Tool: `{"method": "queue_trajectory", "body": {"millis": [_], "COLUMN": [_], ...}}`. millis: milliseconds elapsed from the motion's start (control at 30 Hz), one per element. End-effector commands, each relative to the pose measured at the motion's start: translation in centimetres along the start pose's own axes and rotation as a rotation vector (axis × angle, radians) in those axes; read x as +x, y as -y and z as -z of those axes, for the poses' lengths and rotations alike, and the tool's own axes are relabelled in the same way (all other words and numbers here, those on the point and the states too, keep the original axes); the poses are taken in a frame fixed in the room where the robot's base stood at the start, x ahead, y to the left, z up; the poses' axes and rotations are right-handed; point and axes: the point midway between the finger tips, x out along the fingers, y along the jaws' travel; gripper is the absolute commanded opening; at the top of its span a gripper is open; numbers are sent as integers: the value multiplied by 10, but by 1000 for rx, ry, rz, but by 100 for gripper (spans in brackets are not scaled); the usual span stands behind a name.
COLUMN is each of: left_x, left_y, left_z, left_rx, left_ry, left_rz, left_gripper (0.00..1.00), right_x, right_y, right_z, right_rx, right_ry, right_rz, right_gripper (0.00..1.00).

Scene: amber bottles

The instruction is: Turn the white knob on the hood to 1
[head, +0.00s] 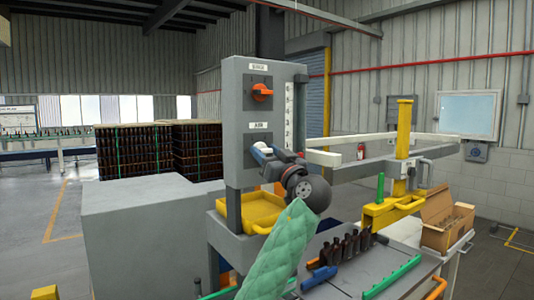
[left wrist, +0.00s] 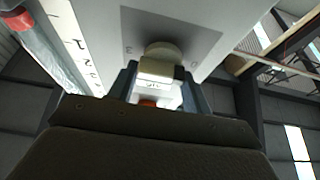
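The white knob (head: 263,146) sits on a dark square plate low on the grey hood panel (head: 237,170), under a small label. In the left wrist view the white knob (left wrist: 160,68) stands out from its plate, with small marks on either side that I cannot read surely. My left gripper (head: 264,157) is at the knob, its fingers partly hiding it. In the left wrist view my left gripper (left wrist: 160,85) has a finger on each side of the knob, apart, with a narrow gap at the right. Whether the left finger touches is unclear. My right gripper is not in view.
An orange knob (head: 262,92) is above the white one. A numbered scale (head: 289,115) runs along the panel's right edge. A yellow tray (head: 250,208) lies below the panel. Brown bottles (head: 345,247) and a cardboard box (head: 447,218) stand at the right.

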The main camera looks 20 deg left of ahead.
Motion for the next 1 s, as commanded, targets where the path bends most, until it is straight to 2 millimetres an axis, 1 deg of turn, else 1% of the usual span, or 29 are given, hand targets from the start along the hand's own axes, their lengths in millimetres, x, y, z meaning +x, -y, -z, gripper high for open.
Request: {"method": "queue_trajectory", "body": {"millis": [33, 67, 100, 333, 433, 500, 567, 700, 800, 900, 1000], "left_x": [0, 0, 0, 0, -1, -1, -2, -2, -1, -1, 0], "left_y": [0, 0, 0, 0, 0, 0, 0, 0, 0, 0, 0], "left_z": [0, 0, 0, -1, -2, -2, -3, -3, -2, -1, 0], "left_rx": [0, 0, 0, 15, 41, 70, 100, 197, 280, 368, 457], "left_ry": [0, 0, 0, 1, 1, -1, 1, 1, 1, 0, 0], "left_rz": [0, 0, 0, -7, -19, -31, -44, -85, -119, -155, -193], "left_gripper": [36, 30, 26, 26, 26, 26, 26, 26, 26, 26, 26], "right_x": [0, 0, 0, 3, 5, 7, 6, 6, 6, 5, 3], "right_y": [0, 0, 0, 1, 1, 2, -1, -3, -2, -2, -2], "right_z": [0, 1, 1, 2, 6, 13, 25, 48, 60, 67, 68], "right_rx": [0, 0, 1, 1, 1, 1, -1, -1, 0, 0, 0], "right_ry": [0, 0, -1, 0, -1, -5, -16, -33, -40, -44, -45], "right_rz": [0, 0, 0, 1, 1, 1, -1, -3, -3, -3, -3], "right_gripper": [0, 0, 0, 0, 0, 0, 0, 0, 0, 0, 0]}}
